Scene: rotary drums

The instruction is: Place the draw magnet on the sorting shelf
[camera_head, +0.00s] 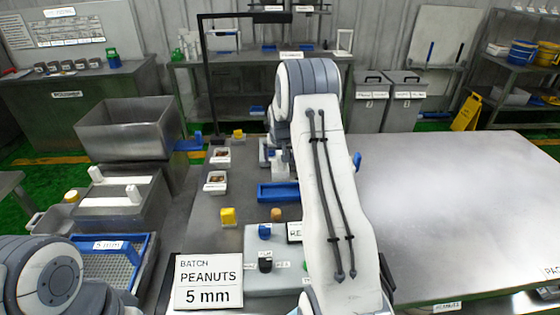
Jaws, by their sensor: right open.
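I cannot clearly identify the draw magnet; small blue and white parts near my right gripper are partly covered by my arm. My right gripper (277,158) is beyond the blue tray, pointing down over the far part of the workbench, and is largely hidden by its wrist. It looks open, and I see nothing held in it. My left arm shows only at the bottom left corner; its gripper is out of view. I cannot tell for certain which surface is the sorting shelf; a back bench (235,62) carries small blue items.
A steel hopper (125,140) and blue sieve (100,262) stand left. The large right table (460,210) is bare.

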